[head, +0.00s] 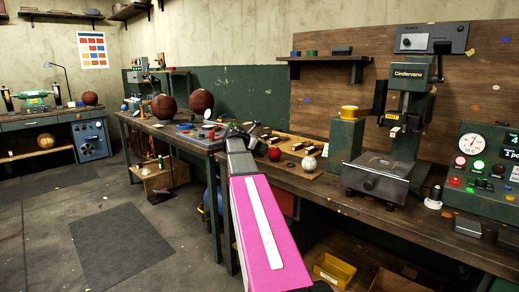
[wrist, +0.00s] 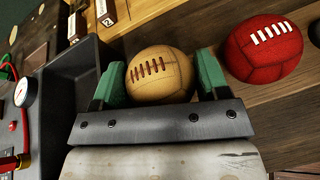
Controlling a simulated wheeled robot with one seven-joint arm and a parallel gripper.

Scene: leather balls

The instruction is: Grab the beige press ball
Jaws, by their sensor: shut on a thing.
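The beige press ball (wrist: 160,75), with brown laces, sits between the two green fingers of my gripper (wrist: 159,80) in the wrist view. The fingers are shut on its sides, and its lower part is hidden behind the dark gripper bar. In the head view my arm reaches to the long workbench, with my gripper (head: 240,131) at its far end; the beige ball is hidden there. A red ball with white laces (wrist: 264,48) lies on the wood just right of my gripper; it also shows in the head view (head: 274,154).
A pale ball (head: 309,163) lies further right on the bench. A grey tray with a gauge (wrist: 25,93) is left of my gripper. The press (head: 388,165) and control box (head: 485,165) stand at the right. Two big brown balls (head: 164,106) (head: 202,101) sit further back.

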